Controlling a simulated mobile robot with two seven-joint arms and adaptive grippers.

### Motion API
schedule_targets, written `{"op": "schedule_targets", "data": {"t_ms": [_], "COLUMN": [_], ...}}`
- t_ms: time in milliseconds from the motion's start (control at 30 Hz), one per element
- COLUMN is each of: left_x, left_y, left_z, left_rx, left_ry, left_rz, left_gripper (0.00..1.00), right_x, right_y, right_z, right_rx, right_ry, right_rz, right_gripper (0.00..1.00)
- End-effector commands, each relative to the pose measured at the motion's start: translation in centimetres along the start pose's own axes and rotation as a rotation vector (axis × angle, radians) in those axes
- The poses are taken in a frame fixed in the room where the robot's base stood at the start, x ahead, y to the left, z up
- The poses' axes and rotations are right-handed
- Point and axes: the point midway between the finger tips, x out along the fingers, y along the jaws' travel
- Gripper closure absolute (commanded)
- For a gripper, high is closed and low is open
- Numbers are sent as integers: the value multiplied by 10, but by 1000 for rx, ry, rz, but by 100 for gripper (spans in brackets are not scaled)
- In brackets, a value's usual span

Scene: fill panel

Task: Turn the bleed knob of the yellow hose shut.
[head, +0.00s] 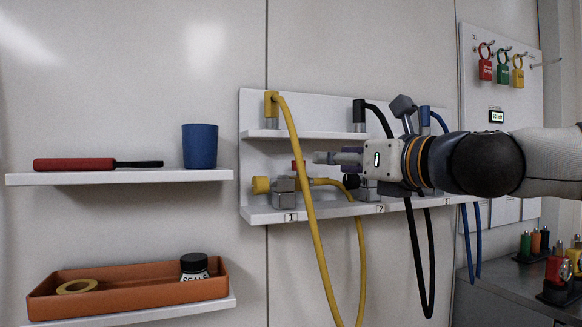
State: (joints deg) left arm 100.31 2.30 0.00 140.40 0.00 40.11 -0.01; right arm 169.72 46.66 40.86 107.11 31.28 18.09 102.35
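The yellow hose (309,215) hangs from a yellow fitting at the top left of the white panel and drops past the shelf edge. At station 1, a yellow round knob (261,185) sits on the left side of a grey block (284,193). A red part (297,168) shows just behind the hose. My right gripper (320,158) reaches in from the right and points left, its tips just right of the hose and the red part, apparently apart from the knob. Its fingers are seen edge-on, so their opening is unclear. My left gripper is out of view.
Black (413,255) and blue (478,240) hoses hang to the right, partly behind my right arm. Left shelves hold a red-handled tool (75,164), a blue cup (200,146) and an orange tray (130,298). Padlocks (485,68) hang at upper right.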

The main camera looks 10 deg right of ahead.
Motion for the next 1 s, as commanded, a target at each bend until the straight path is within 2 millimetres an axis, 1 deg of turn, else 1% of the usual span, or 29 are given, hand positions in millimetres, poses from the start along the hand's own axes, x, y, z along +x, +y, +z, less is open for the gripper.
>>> {"op": "schedule_targets", "data": {"t_ms": [33,133,233,300,400,500,567,800,867,900,1000], "left_x": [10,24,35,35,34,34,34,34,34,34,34], "left_y": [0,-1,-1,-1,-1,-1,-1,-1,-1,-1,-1], "left_z": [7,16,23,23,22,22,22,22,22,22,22], "left_rx": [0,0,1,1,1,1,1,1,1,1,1], "left_ry": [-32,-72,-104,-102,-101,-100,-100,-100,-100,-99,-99], "left_rz": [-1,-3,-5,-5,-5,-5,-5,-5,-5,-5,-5], "left_gripper": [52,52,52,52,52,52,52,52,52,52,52], "right_x": [16,44,70,83,99,108,111,112,112,112,112], "right_y": [-2,-3,-2,-2,-1,0,0,0,0,0,0], "right_z": [-14,-19,-20,-14,-10,-8,-7,-7,-7,-7,-7], "right_rx": [2,0,0,0,-2,-2,-2,-2,-2,-2,-2], "right_ry": [18,22,23,18,11,10,8,9,9,9,9], "right_rz": [0,-1,-2,-2,-1,0,0,0,0,0,0], "right_gripper": [57,57,57,57,57,57,57,57,70,80,100]}}
